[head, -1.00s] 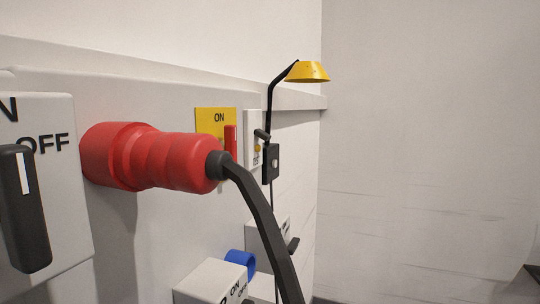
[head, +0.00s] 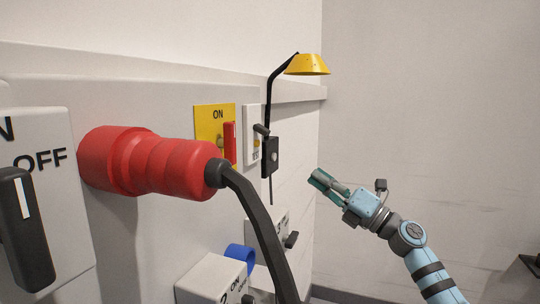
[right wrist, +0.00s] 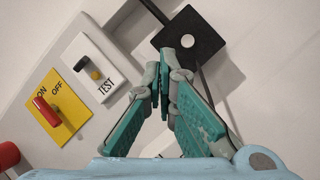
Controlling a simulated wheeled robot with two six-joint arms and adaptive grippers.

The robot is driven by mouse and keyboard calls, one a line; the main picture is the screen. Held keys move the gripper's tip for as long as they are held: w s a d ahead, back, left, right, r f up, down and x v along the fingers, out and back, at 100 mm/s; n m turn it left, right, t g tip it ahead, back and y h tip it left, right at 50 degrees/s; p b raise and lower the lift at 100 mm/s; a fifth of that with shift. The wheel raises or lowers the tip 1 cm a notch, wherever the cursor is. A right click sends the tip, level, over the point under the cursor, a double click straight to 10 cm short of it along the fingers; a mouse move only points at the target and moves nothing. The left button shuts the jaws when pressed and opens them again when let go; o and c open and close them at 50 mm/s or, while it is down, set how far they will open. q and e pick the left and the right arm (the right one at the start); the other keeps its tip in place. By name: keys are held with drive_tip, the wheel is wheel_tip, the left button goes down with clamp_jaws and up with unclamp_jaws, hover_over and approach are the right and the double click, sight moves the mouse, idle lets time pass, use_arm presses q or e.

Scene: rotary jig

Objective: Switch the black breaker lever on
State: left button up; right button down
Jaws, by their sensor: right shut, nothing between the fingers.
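A small black lever (head: 261,130) sticks out from a white plate (head: 247,120) on the panel. In the right wrist view the black lever (right wrist: 80,64) is at the upper left, on the white plate marked TEST (right wrist: 107,72), above a small yellow button (right wrist: 95,75). My right gripper (head: 316,178) is shut and empty. It is to the right of the plate and lower, apart from the lever. My left gripper is not in view.
A yellow ON/OFF plate (head: 204,124) with a red lever (head: 229,142) is left of the white plate. A black box (head: 270,158) and a yellow lamp (head: 307,65) are to its right. A red plug (head: 150,160) with a thick black cable (head: 262,235) sticks out in front.

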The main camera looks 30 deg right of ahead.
drive_tip(key=s+a+r+n+g+y, duration=0.3)
drive_tip(key=s+a+r+n+g, duration=0.35)
drive_tip(key=n, duration=0.55)
drive_tip(key=p, duration=0.5)
approach(254, 146)
drive_tip(key=shift+n+t, duration=0.4)
drive_tip(key=shift+t, duration=0.05)
drive_tip(key=x, duration=0.5)
drive_tip(key=shift+a+f, duration=0.15)
drive_tip(key=shift+a, duration=0.15)
drive_tip(key=shift+w+a, duration=0.35)
drive_tip(key=shift+w, duration=0.05)
drive_tip(key=shift+d, duration=0.1)
drive_tip(key=shift+s+g+h+p, duration=0.2)
drive_tip(key=shift+g+h+p, duration=0.1)
drive_tip(key=shift+p, duration=0.35)
drive_tip(key=shift+d, duration=0.1)
